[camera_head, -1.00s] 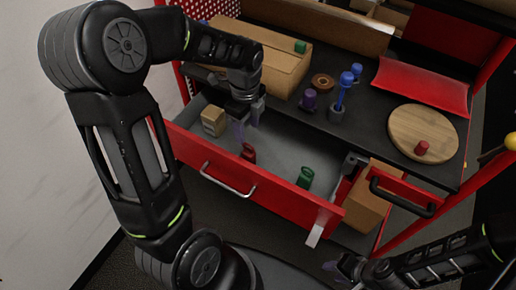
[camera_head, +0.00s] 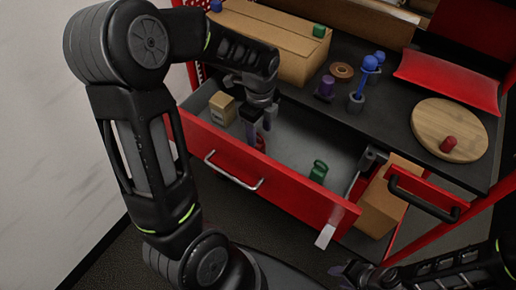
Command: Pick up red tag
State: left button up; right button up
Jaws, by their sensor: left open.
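The red tag (camera_head: 260,144) stands in the open red drawer (camera_head: 285,187), near its front wall, and is partly hidden by my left gripper. My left gripper (camera_head: 258,131) points down into the drawer, its fingers apart, just above and around the top of the red tag. I cannot tell whether the fingers touch it. My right gripper (camera_head: 347,270) is low at the bottom right, outside the drawer, and its jaws are unclear.
A small cardboard box (camera_head: 223,108) and a green tag (camera_head: 318,171) also stand in the drawer, left and right of the gripper. The worktop behind holds a long cardboard box (camera_head: 275,50), a round wooden board (camera_head: 440,118) and a red tray (camera_head: 450,80).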

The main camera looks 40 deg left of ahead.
aim_at(258, 142)
pick_arm(q)
jog(key=shift+f, duration=1)
jog(key=shift+f, duration=0.1)
jog(key=f, duration=0.5)
jog(key=shift+s+a, duration=0.15)
jog(key=shift+s, duration=0.05)
jog(key=shift+c, duration=0.3)
grip_shut()
